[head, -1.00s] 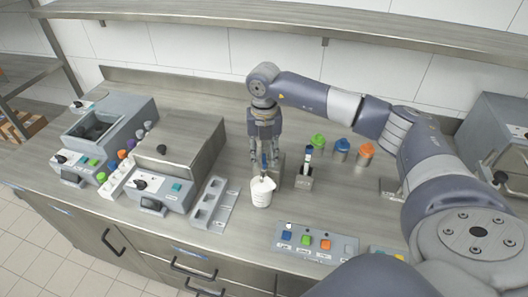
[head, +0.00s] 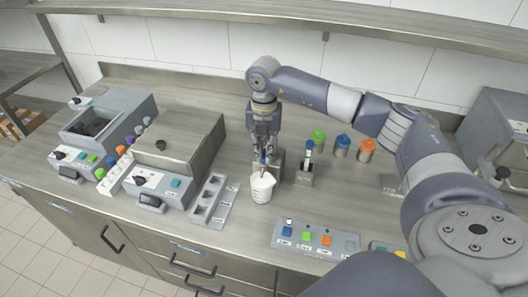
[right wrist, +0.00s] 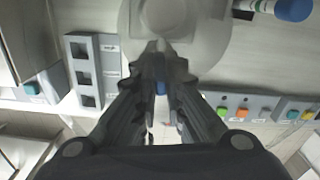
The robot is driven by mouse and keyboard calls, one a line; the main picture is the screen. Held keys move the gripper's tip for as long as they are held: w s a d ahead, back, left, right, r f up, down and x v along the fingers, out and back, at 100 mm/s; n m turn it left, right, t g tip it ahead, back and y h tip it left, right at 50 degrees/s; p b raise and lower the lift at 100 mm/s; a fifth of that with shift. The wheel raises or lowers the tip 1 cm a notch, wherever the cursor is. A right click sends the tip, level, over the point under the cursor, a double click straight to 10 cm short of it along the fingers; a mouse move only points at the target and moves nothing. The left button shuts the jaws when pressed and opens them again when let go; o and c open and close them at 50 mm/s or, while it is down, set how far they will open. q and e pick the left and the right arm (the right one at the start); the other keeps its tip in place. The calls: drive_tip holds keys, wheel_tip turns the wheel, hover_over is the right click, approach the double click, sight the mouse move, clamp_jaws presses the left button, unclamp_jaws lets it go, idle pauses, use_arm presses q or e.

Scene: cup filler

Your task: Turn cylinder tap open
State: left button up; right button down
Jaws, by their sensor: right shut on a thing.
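My right gripper (head: 264,152) points down just behind a white cup (head: 261,190), and its fingers are close together. In the right wrist view its fingertips (right wrist: 160,50) meet on a small, pale part of the cylinder tap, which the fingers largely hide. A bit of blue (right wrist: 161,88) shows between the fingers. A large round grey-white vessel (right wrist: 205,40) lies beyond the fingertips there. In the head view a grey block (head: 279,164) stands right behind the cup. I cannot tell how far the tap is turned. My left gripper is not in view.
A small holder with a blue-topped item (head: 306,174) stands to the right. Green, blue and orange-lidded jars (head: 342,147) stand farther right. A button panel (head: 315,241) lies at the front. A grey slotted tray (head: 210,204) and a machine (head: 165,165) stand left.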

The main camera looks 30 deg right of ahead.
sight(264, 154)
drive_tip(key=shift+r, duration=0.1)
drive_tip(key=c, duration=1.7)
unclamp_jaws()
wheel_tip(264, 154, up, 12)
